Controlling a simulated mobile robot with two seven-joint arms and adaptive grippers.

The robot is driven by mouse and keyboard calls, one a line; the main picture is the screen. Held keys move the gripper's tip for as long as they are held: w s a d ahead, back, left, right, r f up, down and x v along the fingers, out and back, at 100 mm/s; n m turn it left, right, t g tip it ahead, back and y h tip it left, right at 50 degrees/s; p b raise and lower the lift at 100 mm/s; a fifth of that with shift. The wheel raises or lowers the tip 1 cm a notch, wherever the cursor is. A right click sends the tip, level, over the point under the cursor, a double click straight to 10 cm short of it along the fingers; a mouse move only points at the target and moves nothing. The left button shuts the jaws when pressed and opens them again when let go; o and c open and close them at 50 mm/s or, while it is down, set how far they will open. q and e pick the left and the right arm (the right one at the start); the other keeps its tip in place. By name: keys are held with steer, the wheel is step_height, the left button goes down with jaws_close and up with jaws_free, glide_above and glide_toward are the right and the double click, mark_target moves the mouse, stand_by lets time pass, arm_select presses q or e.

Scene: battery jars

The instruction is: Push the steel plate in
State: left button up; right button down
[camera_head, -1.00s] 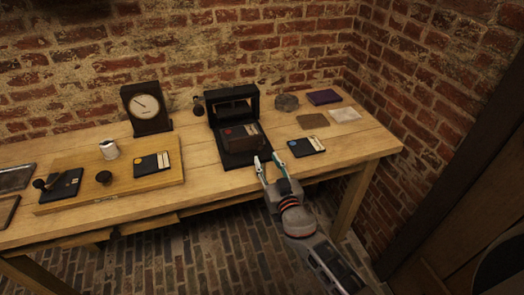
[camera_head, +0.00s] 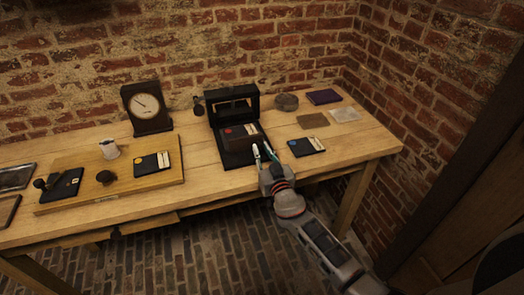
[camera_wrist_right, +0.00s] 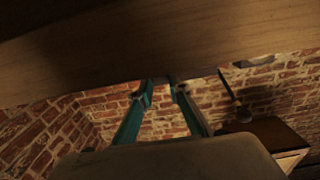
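A black jar stand (camera_head: 234,93) with an upright frame sits near the right part of the bench. A dark brown plate-like piece (camera_head: 240,146) lies in its base, with a red dot and pale label at its back end. I cannot tell if this is the steel plate. My right gripper (camera_head: 262,149) is at the front right corner of the stand, its two fingers apart with nothing visible between them. Whether it touches the piece cannot be told. In the right wrist view the green fingers (camera_wrist_right: 161,84) are slightly apart below a wooden surface. My left gripper is out of view.
A black card (camera_head: 306,146) lies just right of the gripper. A wooden board (camera_head: 110,182) with several items and a dial gauge (camera_head: 147,108) stand left.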

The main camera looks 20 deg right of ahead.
mark_target(260, 147)
steer(key=shift+w+a+b, duration=0.1)
steer(key=shift+w+b, duration=1.2)
steer(key=shift+w, duration=0.9)
steer(key=c, duration=1.9)
jaws_free()
steer(key=shift+s, duration=0.55)
steer(key=s, duration=1.1)
steer(key=shift+d, duration=0.25)
